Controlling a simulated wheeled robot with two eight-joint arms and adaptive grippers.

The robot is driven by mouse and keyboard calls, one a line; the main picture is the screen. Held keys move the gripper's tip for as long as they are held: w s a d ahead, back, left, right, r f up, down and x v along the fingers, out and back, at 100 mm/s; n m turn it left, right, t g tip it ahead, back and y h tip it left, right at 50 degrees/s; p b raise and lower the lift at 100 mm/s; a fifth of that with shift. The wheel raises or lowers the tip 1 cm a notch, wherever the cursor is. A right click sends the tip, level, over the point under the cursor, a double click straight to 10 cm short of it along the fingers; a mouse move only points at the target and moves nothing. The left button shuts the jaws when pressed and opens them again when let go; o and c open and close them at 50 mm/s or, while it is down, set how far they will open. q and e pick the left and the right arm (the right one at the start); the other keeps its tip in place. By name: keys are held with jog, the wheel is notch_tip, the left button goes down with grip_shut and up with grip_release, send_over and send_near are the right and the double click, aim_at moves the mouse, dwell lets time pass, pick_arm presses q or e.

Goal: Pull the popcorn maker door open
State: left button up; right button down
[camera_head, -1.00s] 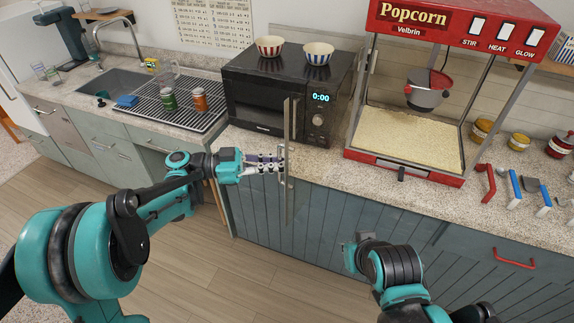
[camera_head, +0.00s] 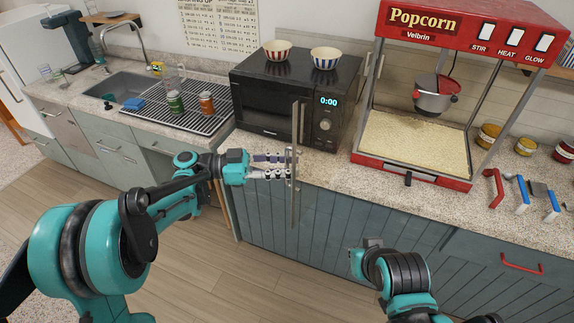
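The red popcorn maker (camera_head: 452,25) stands on the counter at the right. Popcorn lies in its base, and a grey kettle (camera_head: 433,100) hangs inside. Its front looks clear or open; I cannot tell where its door is. My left gripper (camera_head: 284,165) is left of the machine, in front of the microwave's lower right corner. Its two fingers are apart with nothing seen between them. The fingertips are at or very near a tall upright metal bar (camera_head: 295,205); contact is unclear. My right gripper (camera_head: 363,255) is low, in front of the cabinets, and its fingers are hard to make out.
A black microwave (camera_head: 270,105) with two striped bowls on top stands left of the popcorn maker. Jars (camera_head: 488,135) and utensils (camera_head: 522,195) lie at the right. A drying rack (camera_head: 190,120) and sink are at the left. Counter in front of the popcorn maker is clear.

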pick_arm(q)
jog(key=a, duration=1.2)
jog(key=s+d+f+n+t+y+b, duration=0.1)
jog(key=s+d+f+n+t+y, duration=0.25)
jog(key=s+f+n+y, duration=0.5)
jog(key=s+a+f+n+t+y+b, duration=0.1)
jog(key=s+a+f+n+t+y, duration=0.3)
jog(key=s+a+n+y, duration=0.5)
notch_tip(320, 180, down, 2)
jog(key=shift+s+a+f+b, duration=0.1)
jog(key=shift+s+a+b, duration=0.25)
jog(key=shift+a, duration=0.8)
